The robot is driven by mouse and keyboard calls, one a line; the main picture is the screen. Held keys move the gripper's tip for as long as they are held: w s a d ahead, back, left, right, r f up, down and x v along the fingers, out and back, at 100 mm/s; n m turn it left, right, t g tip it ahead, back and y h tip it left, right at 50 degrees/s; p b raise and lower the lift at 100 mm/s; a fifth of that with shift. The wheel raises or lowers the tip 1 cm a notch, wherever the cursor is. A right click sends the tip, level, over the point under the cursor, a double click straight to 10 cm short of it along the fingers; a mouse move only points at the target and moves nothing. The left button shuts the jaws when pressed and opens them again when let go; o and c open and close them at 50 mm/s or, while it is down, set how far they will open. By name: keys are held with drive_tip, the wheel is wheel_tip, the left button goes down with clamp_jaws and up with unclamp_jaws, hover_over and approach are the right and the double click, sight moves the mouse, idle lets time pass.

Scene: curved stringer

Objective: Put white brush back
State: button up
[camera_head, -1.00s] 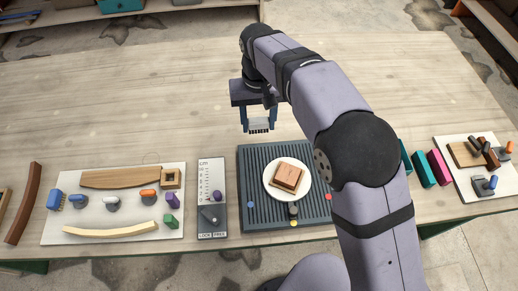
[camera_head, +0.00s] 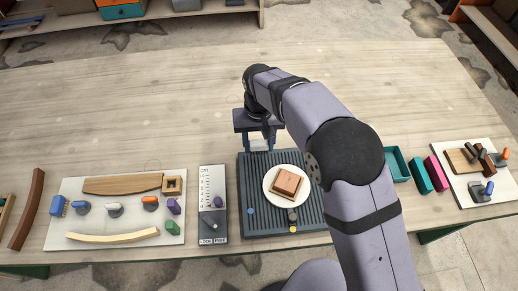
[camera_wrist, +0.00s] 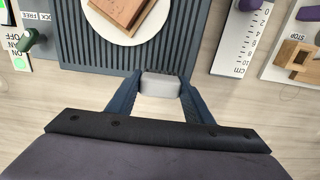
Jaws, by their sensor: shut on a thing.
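My gripper (camera_head: 260,144) is shut on the white brush (camera_head: 260,144) at the back edge of the dark ribbed board (camera_head: 310,223). In the wrist view the brush (camera_wrist: 161,84) is a pale block between the two fingers, beside the board's ribbed edge. Its bristles are hard to make out now, and I cannot tell whether it touches the surface.
A white plate (camera_head: 270,199) with a wooden block (camera_head: 288,183) sits on the ribbed board. A gauge panel (camera_head: 213,235) is left of it. A teal tray (camera_head: 398,167) and a pink block (camera_head: 438,171) stand right. The table behind is clear.

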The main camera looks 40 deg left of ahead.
sight(259, 152)
drive_tip(key=shift+f+p, duration=0.55)
drive_tip(key=shift+f, duration=1.25)
drive_tip(key=shift+f, duration=0.15)
drive_tip(key=o, duration=1.1)
wheel_tip(259, 152, up, 12)
drive_tip(key=shift+r+b, duration=0.2)
drive_tip(key=shift+b, duration=1.05)
